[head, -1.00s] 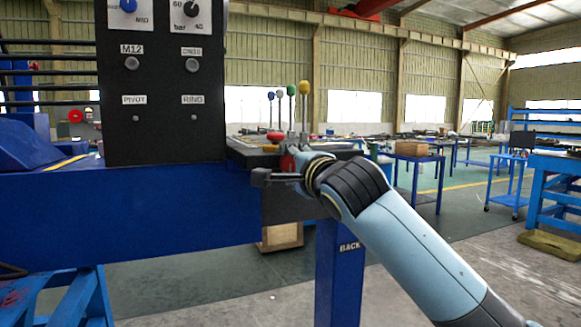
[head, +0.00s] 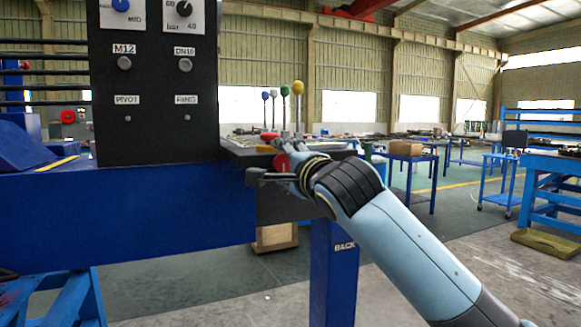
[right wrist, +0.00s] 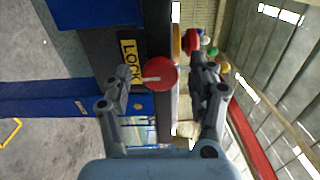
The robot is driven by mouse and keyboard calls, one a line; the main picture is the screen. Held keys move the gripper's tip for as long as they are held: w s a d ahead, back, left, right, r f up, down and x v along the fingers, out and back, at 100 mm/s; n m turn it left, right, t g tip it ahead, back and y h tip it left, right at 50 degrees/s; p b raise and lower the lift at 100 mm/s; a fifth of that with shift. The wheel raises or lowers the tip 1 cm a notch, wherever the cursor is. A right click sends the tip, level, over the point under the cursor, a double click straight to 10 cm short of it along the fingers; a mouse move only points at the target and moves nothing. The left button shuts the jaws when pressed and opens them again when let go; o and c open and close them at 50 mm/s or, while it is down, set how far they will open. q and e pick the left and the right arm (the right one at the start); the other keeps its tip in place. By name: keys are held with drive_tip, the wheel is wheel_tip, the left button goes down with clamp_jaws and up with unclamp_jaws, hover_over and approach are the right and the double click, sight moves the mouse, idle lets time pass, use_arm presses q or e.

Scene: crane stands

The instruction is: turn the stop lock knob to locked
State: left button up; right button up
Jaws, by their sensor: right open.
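The stop lock knob is a red round knob (right wrist: 163,71) with a white pointer mark, in the middle of the right wrist view. The mark points left in that picture, and a yellow LOCK label (right wrist: 130,62) sits left of the knob. In the head view the red knob (head: 281,163) shows partly behind my right gripper (head: 274,175), at the end of the bench. In the right wrist view my right gripper (right wrist: 165,90) is open, one finger on each side of the knob. Gaps show between fingers and knob. My left gripper is not in view.
A black panel (head: 155,100) with dials and buttons stands on the blue bench (head: 120,215), left of the gripper. Levers with coloured balls (head: 298,88) and a red button (head: 269,136) rise just behind it. A blue leg (head: 333,270) stands below.

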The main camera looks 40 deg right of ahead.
drive_tip(key=v, duration=1.1)
drive_tip(key=shift+s, duration=0.35)
drive_tip(key=shift+f, duration=0.1)
